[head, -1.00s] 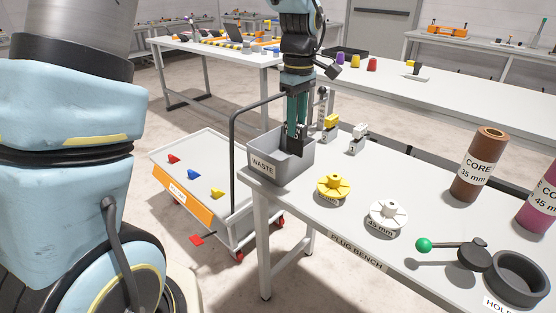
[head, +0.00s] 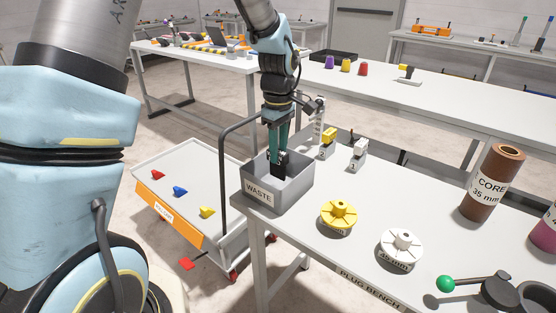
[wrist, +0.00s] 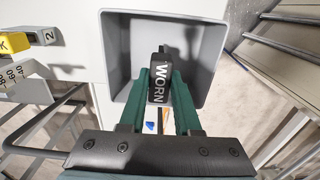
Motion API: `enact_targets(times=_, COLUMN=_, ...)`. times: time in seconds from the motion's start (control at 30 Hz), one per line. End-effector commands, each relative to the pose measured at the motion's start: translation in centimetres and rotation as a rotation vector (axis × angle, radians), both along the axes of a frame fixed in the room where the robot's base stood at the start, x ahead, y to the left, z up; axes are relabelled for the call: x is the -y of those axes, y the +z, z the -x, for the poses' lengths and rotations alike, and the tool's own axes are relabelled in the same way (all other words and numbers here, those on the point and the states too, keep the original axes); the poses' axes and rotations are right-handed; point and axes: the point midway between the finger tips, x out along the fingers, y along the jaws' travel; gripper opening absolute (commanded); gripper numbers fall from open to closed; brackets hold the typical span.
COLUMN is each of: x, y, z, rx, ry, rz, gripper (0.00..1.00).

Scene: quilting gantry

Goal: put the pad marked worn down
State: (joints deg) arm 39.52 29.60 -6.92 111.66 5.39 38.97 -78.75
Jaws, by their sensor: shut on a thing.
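The pad marked WORN (wrist: 159,80) is black with white letters and sits between the fingers of my gripper (wrist: 160,92) in the wrist view. My gripper is shut on it. In the head view my gripper (head: 278,165) points down into the grey box labelled WASTE (head: 259,191), which stands on the corner of the plug bench. The same box (wrist: 118,52) surrounds the pad in the wrist view. The pad appears over or inside the box opening; I cannot tell whether it touches the floor of the box.
A yellow plug (head: 339,214) and a white plug (head: 401,245) lie on the bench (head: 300,222) right of the box. Small numbered blocks (head: 328,144) stand behind it. A cart (head: 190,205) with coloured pieces is at the left. A brown core (head: 490,184) stands at the right.

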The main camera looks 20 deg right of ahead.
Motion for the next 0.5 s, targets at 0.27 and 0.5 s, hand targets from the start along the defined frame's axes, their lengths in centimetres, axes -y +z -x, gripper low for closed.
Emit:
enact_targets(times=0.27, x=-0.1, y=-3.3, z=0.1, rx=-0.002, ry=0.001, rz=-0.002, gripper=0.00)
enact_targets(times=0.5, x=-0.1, y=-3.4, z=0.0, rx=0.000, ry=0.000, rz=-0.001, gripper=0.00)
